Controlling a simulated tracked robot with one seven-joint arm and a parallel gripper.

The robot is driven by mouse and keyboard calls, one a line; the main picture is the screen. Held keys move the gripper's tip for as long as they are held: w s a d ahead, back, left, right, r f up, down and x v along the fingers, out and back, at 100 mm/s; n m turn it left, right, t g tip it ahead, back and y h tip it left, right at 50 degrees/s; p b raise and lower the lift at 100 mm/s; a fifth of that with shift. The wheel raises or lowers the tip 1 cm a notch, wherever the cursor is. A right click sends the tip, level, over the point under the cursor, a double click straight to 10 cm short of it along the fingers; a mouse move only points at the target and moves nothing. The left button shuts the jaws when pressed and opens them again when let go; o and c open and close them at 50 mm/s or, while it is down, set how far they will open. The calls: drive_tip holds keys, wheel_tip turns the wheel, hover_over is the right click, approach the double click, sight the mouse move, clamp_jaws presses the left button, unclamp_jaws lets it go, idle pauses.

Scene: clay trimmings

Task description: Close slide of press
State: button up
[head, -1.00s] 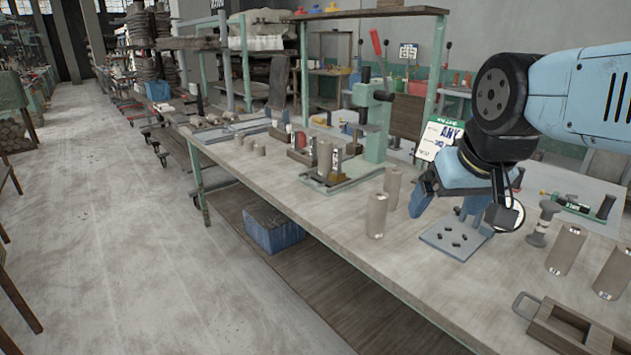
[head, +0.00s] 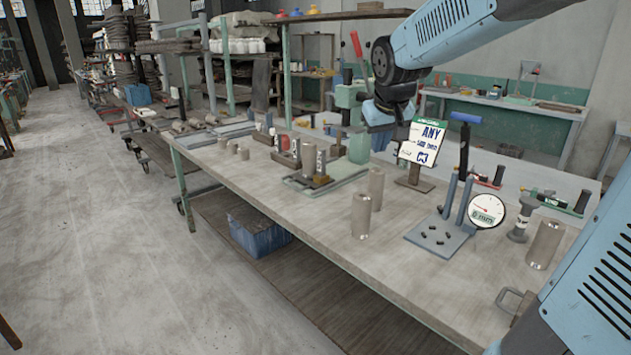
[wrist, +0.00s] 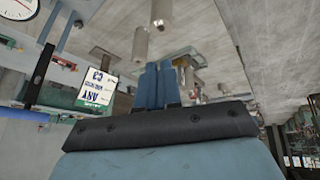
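The green press (head: 359,143) stands on the workbench in the middle of the head view, with a low green-edged base (head: 325,182) in front of it. Cylinders stand on or beside that base. I cannot clearly tell which part is the slide, or its position. My gripper (head: 378,114) is at the press's upper right and hides part of it; I cannot tell whether they touch. In the wrist view, the two blue fingers of my gripper (wrist: 158,84) lie side by side, with nothing seen between them.
A sign (head: 422,143) stands right of the press. A plate stand (head: 437,238) with a blue-topped handle and a round dial (head: 487,211) is farther right. Grey cylinders (head: 361,216) stand in front. The workbench (head: 310,225) has clear room toward its front left edge.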

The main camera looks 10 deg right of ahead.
drive_tip(key=shift+n, duration=0.5)
drive_tip(key=w+f, duration=0.1)
drive_tip(key=w, duration=0.2)
drive_tip(key=w+a+f, duration=0.1)
drive_tip(key=w, duration=0.3)
drive_tip(key=w+a+f, duration=0.1)
drive_tip(key=w, duration=0.3)
drive_tip(key=shift+w+a+f, duration=0.25)
clamp_jaws()
drive_tip(key=n+t+h, duration=0.1)
drive_tip(key=n, duration=0.3)
approach(317, 184)
drive_tip(key=f, duration=0.1)
drive_tip(key=a+f, duration=0.1)
drive_tip(key=f, duration=0.1)
drive_tip(key=a+f, duration=0.1)
drive_tip(key=f, duration=0.1)
drive_tip(key=shift+w+a, duration=0.2)
drive_tip(key=shift+w, duration=0.15)
drive_tip(key=shift+w+d+r+m, duration=0.15)
drive_tip(key=shift+w+d, duration=0.15)
drive_tip(key=shift+d, duration=0.2)
drive_tip(key=shift+w+d+m, duration=0.15)
drive_tip(key=shift+w+d, duration=0.15)
drive_tip(key=shift+d, duration=0.2)
drive_tip(key=shift+w+d, duration=0.5)
drive_tip(key=shift+d, duration=0.05)
drive_tip(key=shift+d, duration=0.1)
